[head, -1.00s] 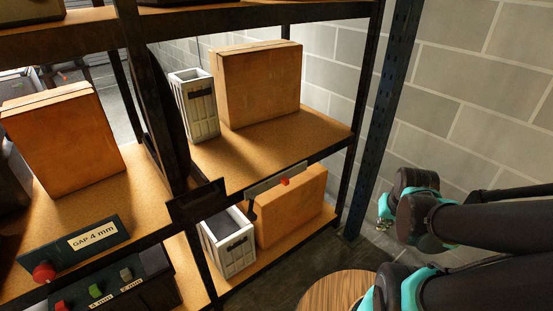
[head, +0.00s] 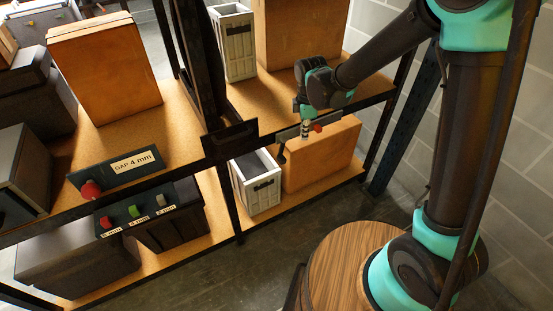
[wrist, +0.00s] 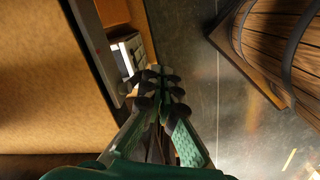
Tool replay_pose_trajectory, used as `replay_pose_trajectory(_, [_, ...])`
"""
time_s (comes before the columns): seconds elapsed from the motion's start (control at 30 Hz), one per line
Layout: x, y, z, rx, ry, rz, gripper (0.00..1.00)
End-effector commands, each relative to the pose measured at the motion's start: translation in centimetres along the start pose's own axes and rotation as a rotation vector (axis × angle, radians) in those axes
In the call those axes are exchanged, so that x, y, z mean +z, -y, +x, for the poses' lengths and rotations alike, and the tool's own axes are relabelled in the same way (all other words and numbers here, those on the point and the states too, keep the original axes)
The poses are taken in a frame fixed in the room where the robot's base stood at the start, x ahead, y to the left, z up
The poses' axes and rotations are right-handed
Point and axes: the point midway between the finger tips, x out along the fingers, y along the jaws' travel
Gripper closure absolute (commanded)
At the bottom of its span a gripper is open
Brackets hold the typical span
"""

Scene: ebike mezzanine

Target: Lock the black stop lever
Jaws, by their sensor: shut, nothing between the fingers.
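A small black lever (head: 281,153) hangs at the left end of a grey plate (head: 288,134) on the front edge of the shelf. It looks like the stop lever. A red piece (head: 317,127) sits on the right part of the plate. My gripper (head: 305,133) points down in front of the plate, between the lever and the red piece, and covers part of the plate. In the wrist view its fingers (wrist: 160,80) are together with nothing held. I cannot tell whether it touches the plate, and the lever is not clear in that view.
A "GAP 4 mm" panel (head: 122,167) with a red knob (head: 91,190) is on the shelf's left edge. Below it is a box with red, green (head: 134,211) and grey buttons. A white crate (head: 239,182) and cardboard box (head: 325,152) stand underneath. A round wooden top (head: 335,265) is nearby.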

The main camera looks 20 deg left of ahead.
Motion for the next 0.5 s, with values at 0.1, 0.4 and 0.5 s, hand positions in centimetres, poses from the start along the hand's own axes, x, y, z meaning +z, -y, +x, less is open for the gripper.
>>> replay_pose_trajectory(0.1, [-5.3, -0.7, 1.7, -0.028, 0.007, -0.216, 1.0])
replay_pose_trajectory(0.4, [-10.1, -0.7, 3.7, -0.059, 0.015, -0.436, 1.0])
replay_pose_trajectory(0.5, [-10.1, -0.7, 4.6, -0.059, 0.015, -0.437, 1.0])
